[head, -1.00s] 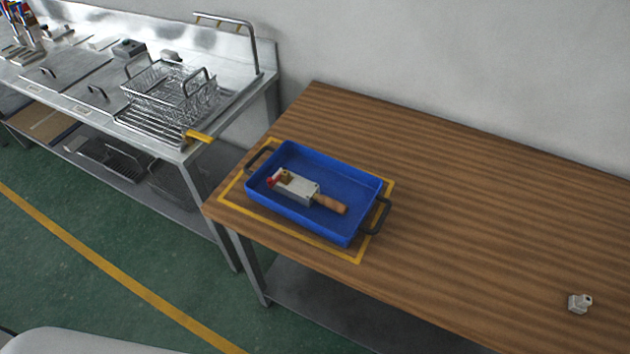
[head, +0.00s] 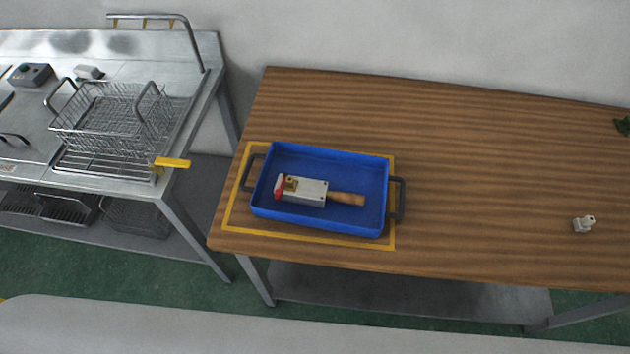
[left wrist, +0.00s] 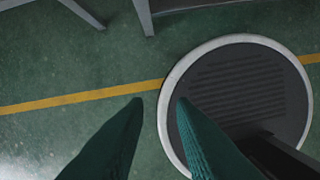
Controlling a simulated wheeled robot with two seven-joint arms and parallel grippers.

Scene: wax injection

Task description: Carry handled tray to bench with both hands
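The blue handled tray (head: 335,163) rests on the wooden bench (head: 450,150), inside a yellow outlined rectangle near the bench's left end. It has a dark handle at its left (head: 248,174) and another at its right (head: 398,199). A metal tool with a red end and a wooden grip (head: 308,190) lies in the tray. My left gripper (left wrist: 157,100) shows in the left wrist view with its two green fingers apart and nothing between them, above the floor and away from the tray. My right gripper is in neither view.
A steel counter (head: 30,150) with a wire basket (head: 115,115) and a yellow lever (head: 172,162) stands at left. A gap separates it from the bench. A small grey part (head: 583,224) lies on the bench at right. Bare wood surrounds the yellow outline.

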